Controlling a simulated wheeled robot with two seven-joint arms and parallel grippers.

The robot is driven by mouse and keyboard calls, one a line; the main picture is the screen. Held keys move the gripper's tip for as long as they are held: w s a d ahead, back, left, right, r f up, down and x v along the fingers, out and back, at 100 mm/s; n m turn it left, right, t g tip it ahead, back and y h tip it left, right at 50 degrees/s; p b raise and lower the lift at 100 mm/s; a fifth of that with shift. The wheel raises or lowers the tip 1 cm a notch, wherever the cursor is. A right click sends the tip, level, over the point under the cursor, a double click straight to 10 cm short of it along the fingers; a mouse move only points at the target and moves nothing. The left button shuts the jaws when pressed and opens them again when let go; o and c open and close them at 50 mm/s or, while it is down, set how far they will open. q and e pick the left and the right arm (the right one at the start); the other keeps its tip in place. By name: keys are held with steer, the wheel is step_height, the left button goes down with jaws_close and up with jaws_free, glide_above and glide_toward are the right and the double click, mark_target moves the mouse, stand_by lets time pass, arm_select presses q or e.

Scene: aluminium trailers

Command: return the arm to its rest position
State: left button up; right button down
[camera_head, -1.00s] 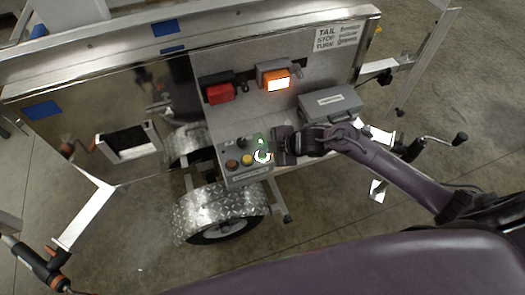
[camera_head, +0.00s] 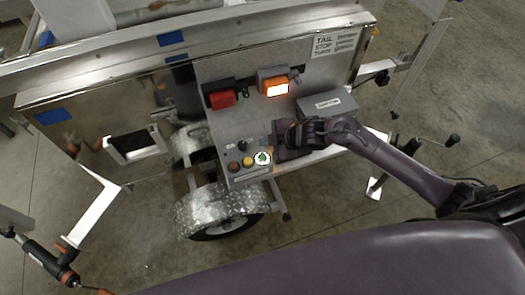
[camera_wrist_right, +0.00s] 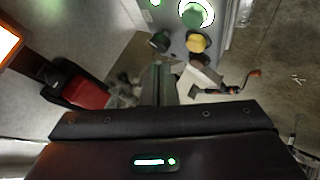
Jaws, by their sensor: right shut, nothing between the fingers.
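My right arm reaches in from the right in the head view, and its gripper (camera_head: 282,140) is beside the right end of the grey control box (camera_head: 247,177). The jaws are shut and empty. In the wrist view the dark gripper body (camera_wrist_right: 165,135) fills the bottom, and the box's green button (camera_wrist_right: 196,13) and yellow button (camera_wrist_right: 197,42) show beyond it. In the head view the green button (camera_head: 262,158) has a bright ring and looks clear of the gripper. My left gripper is not in view.
A red lamp (camera_head: 222,99) and a lit amber lamp (camera_head: 276,89) sit on the panel above. A grey case (camera_head: 327,104) is close behind my right gripper. The trailer wheel fender (camera_head: 215,208) is below. Bare floor (camera_head: 440,100) lies to the right.

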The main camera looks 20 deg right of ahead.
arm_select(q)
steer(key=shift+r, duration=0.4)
arm_select(e)
steer(key=shift+r, duration=0.45)
